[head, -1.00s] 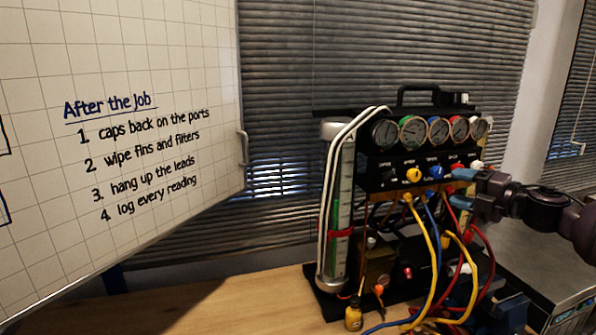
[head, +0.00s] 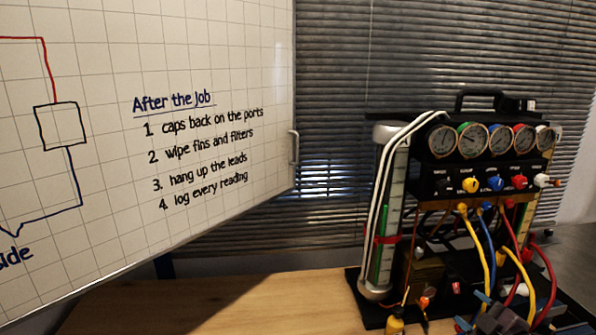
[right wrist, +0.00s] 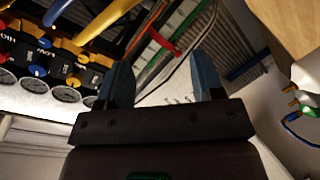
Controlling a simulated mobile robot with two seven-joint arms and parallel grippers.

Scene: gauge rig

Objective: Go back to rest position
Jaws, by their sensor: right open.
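My right gripper (head: 471,311) is low at the right in the head view, in front of the lower part of the gauge rig (head: 437,183), with its blue-grey fingers partly cut by the frame. In the right wrist view the gripper (right wrist: 162,72) has its two blue fingers spread apart with nothing held between them. The rig stands upright with a row of dials and yellow, blue, red and white knobs. My left gripper is in neither current view.
Yellow, blue and red hoses (head: 477,248) hang in front of the rig, close to my right gripper. The wooden bench (head: 230,305) is clear to the left. A whiteboard (head: 220,60) fills the upper left.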

